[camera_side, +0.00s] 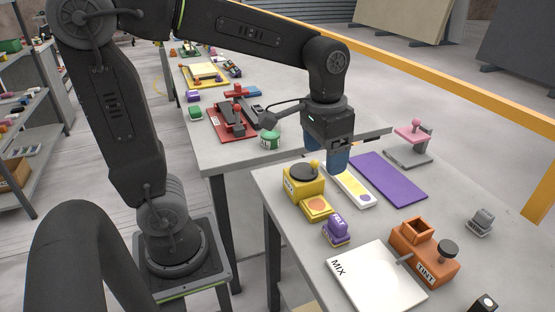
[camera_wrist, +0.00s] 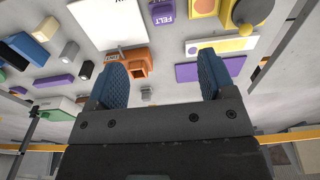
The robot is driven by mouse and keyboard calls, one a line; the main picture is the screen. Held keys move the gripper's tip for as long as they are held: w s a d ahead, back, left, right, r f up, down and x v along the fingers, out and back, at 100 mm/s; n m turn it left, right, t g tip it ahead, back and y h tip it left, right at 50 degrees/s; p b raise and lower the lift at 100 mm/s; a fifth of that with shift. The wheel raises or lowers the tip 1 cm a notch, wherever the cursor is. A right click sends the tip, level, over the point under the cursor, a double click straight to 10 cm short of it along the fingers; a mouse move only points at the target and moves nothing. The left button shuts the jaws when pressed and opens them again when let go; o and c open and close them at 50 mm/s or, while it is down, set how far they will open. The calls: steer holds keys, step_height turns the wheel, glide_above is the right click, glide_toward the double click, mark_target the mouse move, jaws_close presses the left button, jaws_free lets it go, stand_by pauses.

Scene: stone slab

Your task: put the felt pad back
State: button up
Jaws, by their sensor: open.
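A small purple block labelled FELT (camera_side: 336,230) sits on the near table, left of the white MIX plate (camera_side: 375,278). It also shows at the top of the wrist view (camera_wrist: 162,12). I cannot tell whether this block is the pad itself or its holder. A flat purple mat (camera_side: 388,180) lies farther back; it also shows in the wrist view (camera_wrist: 210,70). My gripper (camera_side: 326,145) has blue fingers pointing down near the white-and-yellow strip (camera_side: 355,188). In the wrist view the fingers (camera_wrist: 162,80) are wide apart with nothing between them.
A yellow box with a black disc (camera_side: 303,180) stands left of the strip. An orange TINT box (camera_side: 424,252), a small grey block (camera_side: 481,222) and a pink-topped stand (camera_side: 410,140) are to the right. A second table holds a red tray (camera_side: 232,122).

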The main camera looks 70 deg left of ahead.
steer(key=s+t, duration=0.4)
steer(key=s, duration=0.5)
steer(key=shift+s+r+t, duration=0.2)
steer(key=shift+s+t, duration=0.2)
